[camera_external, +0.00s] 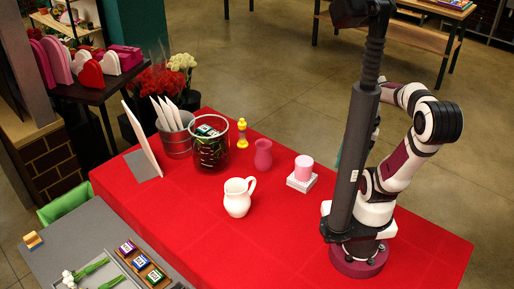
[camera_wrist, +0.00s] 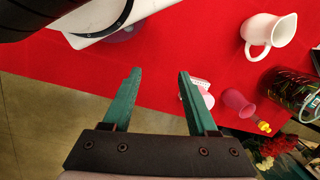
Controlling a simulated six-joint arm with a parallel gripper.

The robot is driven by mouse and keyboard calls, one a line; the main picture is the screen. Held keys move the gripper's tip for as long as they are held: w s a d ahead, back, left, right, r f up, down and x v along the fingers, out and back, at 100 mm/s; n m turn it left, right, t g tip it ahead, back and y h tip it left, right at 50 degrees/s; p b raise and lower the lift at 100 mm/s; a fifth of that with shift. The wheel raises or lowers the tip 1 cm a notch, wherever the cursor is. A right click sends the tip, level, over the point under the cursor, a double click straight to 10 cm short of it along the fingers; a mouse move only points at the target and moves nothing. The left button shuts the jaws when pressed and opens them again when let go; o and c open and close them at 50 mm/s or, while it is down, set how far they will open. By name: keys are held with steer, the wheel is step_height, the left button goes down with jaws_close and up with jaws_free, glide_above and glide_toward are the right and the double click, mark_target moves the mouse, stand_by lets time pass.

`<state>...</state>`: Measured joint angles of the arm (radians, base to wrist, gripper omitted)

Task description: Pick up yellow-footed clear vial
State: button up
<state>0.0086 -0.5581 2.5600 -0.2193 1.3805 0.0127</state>
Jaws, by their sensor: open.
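A small yellow item (camera_external: 242,134), with a wide yellow foot and a narrow upper part, stands at the far edge of the red table. It best fits the yellow-footed vial, but its clear part is too small to make out. In the wrist view a yellow bit (camera_wrist: 263,127) shows beside the pink vase, at the lower right. My gripper (camera_wrist: 160,72) is open, with two teal fingers apart and only red cloth and floor between them. It is well away from the yellow item. In the external view my arm hides most of the gripper.
A pink vase (camera_external: 263,154), a pink candle (camera_external: 304,168) on a white block, a white pitcher (camera_external: 237,198) and a dark glass container (camera_external: 209,150) stand near the yellow item. A metal bucket (camera_external: 176,142) is farther left. The front right of the red table (camera_external: 290,245) is clear.

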steer(key=w+d+n+h, duration=0.5)
steer(key=w+n+h, duration=0.2)
steer(key=w+n, duration=0.3)
steer(key=n+t+y, duration=0.4)
steer(key=n+t, duration=1)
steer(key=n, duration=1.7)
glide_above(244, 130)
steer(key=s+a, duration=0.1)
steer(key=s, duration=0.8)
step_height(244, 130, down, 11)
steer(key=x, duration=0.4)
steer(key=f+x, duration=0.1)
steer(key=x, duration=0.3)
steer(key=f+x, duration=0.1)
steer(key=x, duration=0.3)
steer(key=shift+s, duration=0.35)
jaws_close()
steer(key=shift+r, duration=0.1)
